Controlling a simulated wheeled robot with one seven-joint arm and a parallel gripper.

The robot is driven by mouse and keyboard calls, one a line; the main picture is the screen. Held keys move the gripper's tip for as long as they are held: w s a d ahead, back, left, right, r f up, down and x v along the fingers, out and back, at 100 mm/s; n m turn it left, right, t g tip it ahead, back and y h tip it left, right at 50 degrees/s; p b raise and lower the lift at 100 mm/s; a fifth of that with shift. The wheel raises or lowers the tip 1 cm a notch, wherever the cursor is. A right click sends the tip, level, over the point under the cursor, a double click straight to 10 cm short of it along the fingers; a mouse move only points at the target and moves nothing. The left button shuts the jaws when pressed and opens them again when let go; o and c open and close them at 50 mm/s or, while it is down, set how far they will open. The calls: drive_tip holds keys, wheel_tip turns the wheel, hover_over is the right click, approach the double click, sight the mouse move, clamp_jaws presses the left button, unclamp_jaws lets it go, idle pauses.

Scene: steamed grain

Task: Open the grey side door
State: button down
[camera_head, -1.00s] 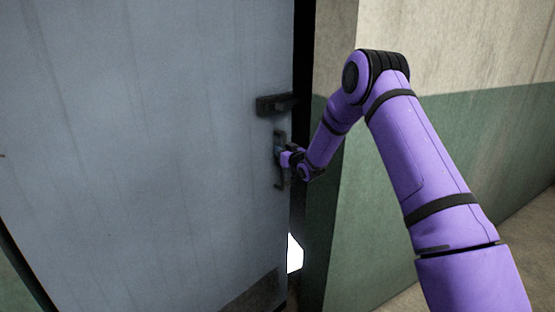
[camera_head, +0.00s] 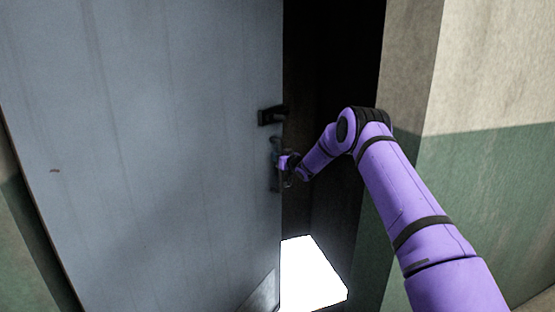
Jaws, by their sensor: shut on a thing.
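The grey door (camera_head: 150,140) fills the left of the head view and stands partly open, with a dark gap along its right edge. A dark latch (camera_head: 270,116) sits near that edge. Just below it is a dark upright pull handle (camera_head: 274,178). My gripper (camera_head: 284,166) is at this handle and shut on it. The fingers are small and partly hidden by the wrist.
A dark opening (camera_head: 330,70) shows between the door and the right wall. A bright white patch (camera_head: 310,275) lies low in the opening. The cream and green wall (camera_head: 480,180) stands on the right. Another wall strip (camera_head: 22,240) shows at the lower left.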

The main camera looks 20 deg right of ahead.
drive_tip(key=shift+w+a, duration=0.2)
drive_tip(key=shift+a, duration=0.05)
drive_tip(key=c, duration=1)
unclamp_jaws()
drive_tip(key=shift+a, duration=0.1)
drive_tip(key=shift+o, duration=0.2)
drive_tip(key=shift+s, duration=0.1)
drive_tip(key=v, duration=1)
drive_tip(key=shift+s, duration=0.3)
